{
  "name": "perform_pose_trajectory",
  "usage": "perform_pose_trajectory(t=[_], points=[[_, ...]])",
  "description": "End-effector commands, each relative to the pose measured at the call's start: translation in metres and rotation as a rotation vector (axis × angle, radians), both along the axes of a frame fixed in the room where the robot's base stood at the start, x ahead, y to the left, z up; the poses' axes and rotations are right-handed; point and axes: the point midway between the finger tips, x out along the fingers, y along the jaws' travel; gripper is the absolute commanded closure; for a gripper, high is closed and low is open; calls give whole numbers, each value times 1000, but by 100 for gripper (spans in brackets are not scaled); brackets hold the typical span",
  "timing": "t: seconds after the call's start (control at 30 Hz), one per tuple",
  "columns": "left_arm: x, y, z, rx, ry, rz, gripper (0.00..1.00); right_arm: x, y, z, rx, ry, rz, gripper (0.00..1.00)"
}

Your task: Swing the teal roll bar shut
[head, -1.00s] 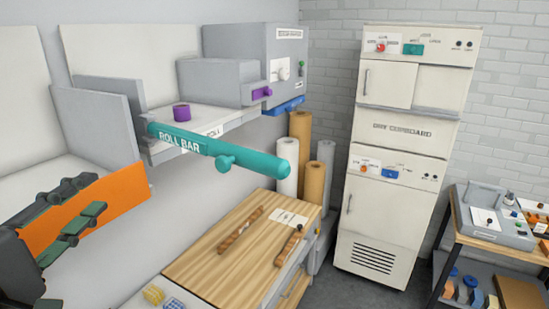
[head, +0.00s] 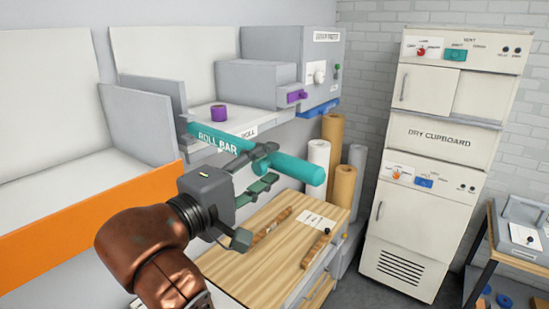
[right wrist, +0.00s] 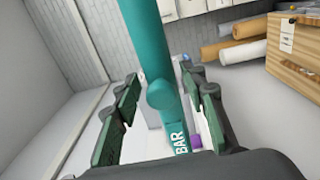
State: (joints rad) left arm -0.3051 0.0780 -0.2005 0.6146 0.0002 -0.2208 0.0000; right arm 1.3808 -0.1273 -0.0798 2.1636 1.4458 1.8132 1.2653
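The teal roll bar (head: 294,167), lettered ROLL BAR, sticks out from the shelf unit at its left end, with its free end toward the right. A short round knob (right wrist: 163,93) stands out from its side in the right wrist view. My right gripper (head: 258,190) is just in front of the bar, near the knob. In the right wrist view its two green-padded fingers (right wrist: 165,108) are apart, with the bar and knob showing between them and gaps on both sides. Whether the bar lies fully between the fingers in depth is unclear. My left gripper is out of view.
A long orange panel (head: 70,228) runs along the left front. A wooden worktop (head: 235,272) lies below, with paper rolls (head: 318,155) behind it. A dry cupboard (head: 440,150) stands at the right.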

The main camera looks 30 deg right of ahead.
Motion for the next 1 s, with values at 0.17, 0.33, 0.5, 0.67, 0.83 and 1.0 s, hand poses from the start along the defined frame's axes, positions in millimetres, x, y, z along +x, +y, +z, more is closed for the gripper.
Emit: perform_pose_trajectory(t=[0.17,0.33,0.5,0.67,0.83,1.0], points=[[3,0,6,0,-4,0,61,6,-17,1,1,1,-2,61],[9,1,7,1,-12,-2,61,8,-20,0,0,0,-1,61],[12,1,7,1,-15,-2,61,8,-20,0,1,1,-1,62],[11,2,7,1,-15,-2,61,8,-19,0,1,1,-1,73],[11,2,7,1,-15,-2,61,8,-19,0,1,1,-1,85],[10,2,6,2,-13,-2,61,8,-19,-1,1,1,-1,96]])
